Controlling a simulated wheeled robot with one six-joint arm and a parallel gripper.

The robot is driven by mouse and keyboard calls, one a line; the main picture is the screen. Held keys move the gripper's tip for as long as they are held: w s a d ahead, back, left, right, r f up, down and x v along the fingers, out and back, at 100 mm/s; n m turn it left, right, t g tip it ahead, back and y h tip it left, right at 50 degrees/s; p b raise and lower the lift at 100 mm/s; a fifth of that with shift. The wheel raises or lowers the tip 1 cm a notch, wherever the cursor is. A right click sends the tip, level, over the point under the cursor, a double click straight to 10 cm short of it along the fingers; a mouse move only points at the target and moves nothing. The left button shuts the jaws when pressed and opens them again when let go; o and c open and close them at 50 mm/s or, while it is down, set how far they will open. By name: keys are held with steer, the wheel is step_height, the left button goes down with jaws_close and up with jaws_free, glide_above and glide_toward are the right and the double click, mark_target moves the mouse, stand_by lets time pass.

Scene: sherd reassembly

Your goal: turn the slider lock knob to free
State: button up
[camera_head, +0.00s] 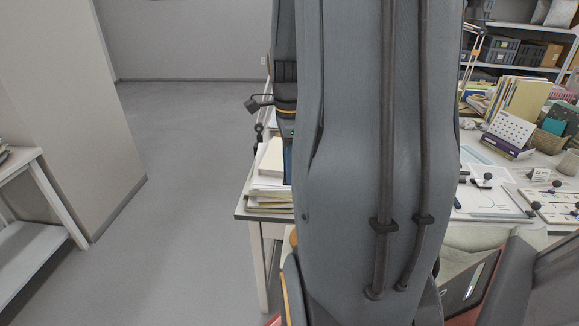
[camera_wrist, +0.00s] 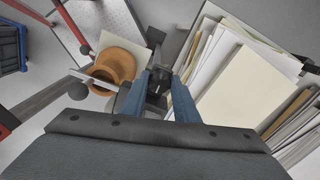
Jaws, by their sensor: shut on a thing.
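In the wrist view, my gripper (camera_wrist: 160,82) has its two blue fingers closed on a small dark part, which I take to be the slider lock knob (camera_wrist: 156,88). The fingers hide most of it, so I cannot tell which way the knob is turned. A round orange-brown vessel (camera_wrist: 122,62) is just left of the fingers, on a pale sheet. A rod with a dark ball end (camera_wrist: 78,91) reaches in from the left. In the head view, my arm hides the fingers and the knob.
A paper stack (camera_wrist: 245,70) lies close right of the fingers; papers also show on the table's left end in the head view (camera_head: 268,172). A blue crate (camera_wrist: 12,47) is at far left. Boards with ball knobs (camera_head: 490,190) stand on the right. The floor (camera_head: 180,180) at left is clear.

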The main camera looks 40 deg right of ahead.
steer(key=n+p, duration=0.2)
steer(key=n, duration=0.1)
steer(key=shift+s+r, duration=0.15)
steer(key=shift+n+p, duration=1.25)
steer(key=shift+n, duration=0.55)
steer(key=o, duration=1.1)
steer(key=shift+c, duration=0.2)
steer(key=shift+f, duration=0.2)
